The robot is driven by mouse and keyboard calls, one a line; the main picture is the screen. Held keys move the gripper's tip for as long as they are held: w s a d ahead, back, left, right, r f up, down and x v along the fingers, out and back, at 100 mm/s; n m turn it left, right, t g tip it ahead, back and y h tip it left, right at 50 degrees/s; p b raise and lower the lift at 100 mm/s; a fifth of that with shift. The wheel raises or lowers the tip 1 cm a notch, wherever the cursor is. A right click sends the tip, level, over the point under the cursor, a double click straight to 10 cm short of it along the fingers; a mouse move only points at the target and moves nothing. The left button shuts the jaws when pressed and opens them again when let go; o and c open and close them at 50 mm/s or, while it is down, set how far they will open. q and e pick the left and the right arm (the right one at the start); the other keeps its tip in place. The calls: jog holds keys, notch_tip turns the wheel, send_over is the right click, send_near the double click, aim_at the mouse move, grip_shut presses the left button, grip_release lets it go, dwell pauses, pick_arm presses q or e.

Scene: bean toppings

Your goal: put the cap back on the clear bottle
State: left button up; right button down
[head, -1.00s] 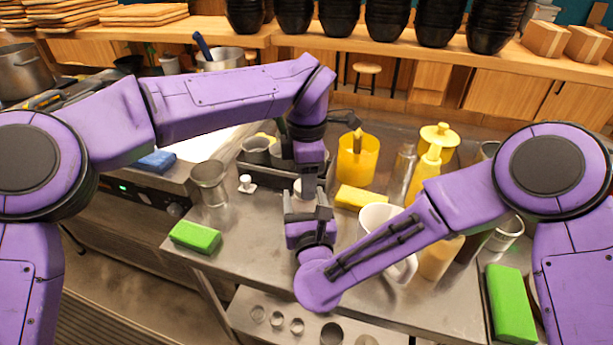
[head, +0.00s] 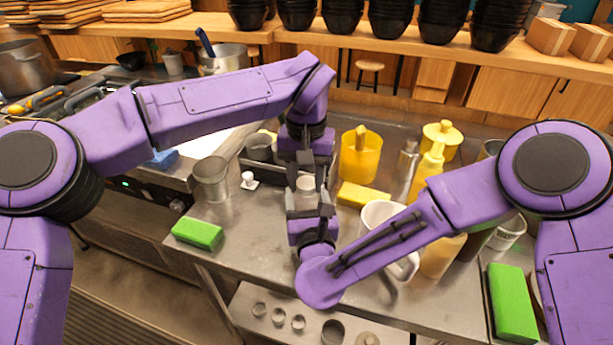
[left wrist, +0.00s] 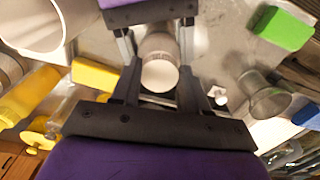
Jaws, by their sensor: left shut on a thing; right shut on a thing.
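The clear bottle (head: 306,199) stands between my two grippers, partly hidden by fingers. It also shows in the left wrist view (left wrist: 157,44). My right gripper (head: 307,208) comes from the near side and is shut on the bottle's body. A round white cap (left wrist: 160,75) is at the bottle's top end, and it shows in the head view (head: 306,183) too. My left gripper (left wrist: 160,88) points down from above and is shut on the cap. The cap lines up with the bottle; I cannot tell whether it is seated.
A white mug (head: 378,217) stands close right of my right gripper. A yellow sponge (head: 363,196), a yellow container (head: 360,160) and yellow bottles are behind it. A metal cup (head: 211,180), a small white item (head: 249,180) and a green sponge (head: 197,233) are to the left.

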pick_arm(q)
jog(key=o, duration=1)
jog(key=shift+c, duration=0.4)
